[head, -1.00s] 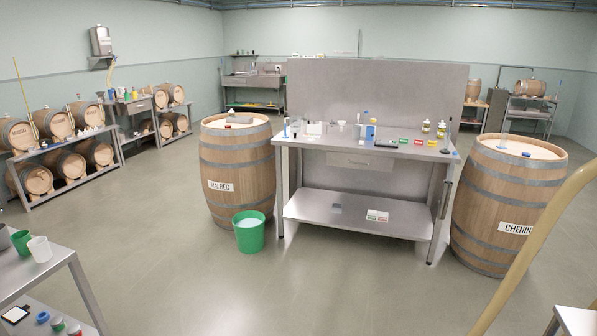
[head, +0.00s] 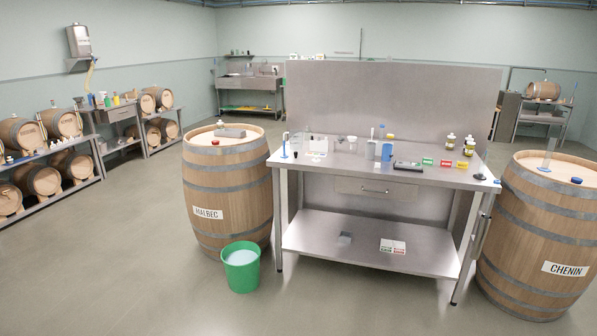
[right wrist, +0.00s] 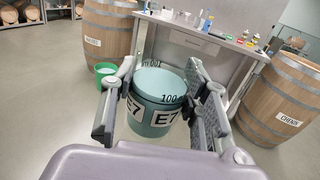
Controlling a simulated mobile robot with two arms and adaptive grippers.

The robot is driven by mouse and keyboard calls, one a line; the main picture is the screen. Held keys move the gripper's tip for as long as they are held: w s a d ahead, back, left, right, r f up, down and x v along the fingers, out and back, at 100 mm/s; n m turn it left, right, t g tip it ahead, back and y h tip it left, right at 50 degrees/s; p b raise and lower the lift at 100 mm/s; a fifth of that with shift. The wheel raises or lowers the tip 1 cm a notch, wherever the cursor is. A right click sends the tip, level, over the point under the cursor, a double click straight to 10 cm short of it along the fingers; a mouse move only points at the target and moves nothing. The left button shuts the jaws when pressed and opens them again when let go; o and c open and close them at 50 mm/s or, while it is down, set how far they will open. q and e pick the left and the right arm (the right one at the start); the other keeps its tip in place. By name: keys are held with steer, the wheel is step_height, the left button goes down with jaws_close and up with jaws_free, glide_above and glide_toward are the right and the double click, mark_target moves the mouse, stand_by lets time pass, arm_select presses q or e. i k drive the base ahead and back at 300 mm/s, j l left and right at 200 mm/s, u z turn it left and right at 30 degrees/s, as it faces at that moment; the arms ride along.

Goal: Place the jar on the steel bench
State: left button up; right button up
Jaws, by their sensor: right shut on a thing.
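My right gripper (right wrist: 160,112) is shut on a teal jar (right wrist: 160,88) marked E7 and 100, held between its two pads in the right wrist view. The jar is upright and clear of the bench. The steel bench (head: 350,222) stands ahead in the head view, and in the right wrist view (right wrist: 195,42) behind the jar. Its top holds small bottles (head: 460,143), a blue cup (head: 387,152) and coloured boxes (head: 447,163). Neither gripper shows in the head view.
A Malbec barrel (head: 228,190) stands left of the bench and a Chenin barrel (head: 545,235) right of it. A green bucket (head: 241,268) sits on the floor at the bench's front left. The floor before the bench is clear. The top's front left has bare room.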

mark_target(341, 162)
steer(key=i+j, duration=0.1)
steer(key=i, duration=2.7)
steer(key=i+z, duration=0.25)
steer(key=i, duration=0.7)
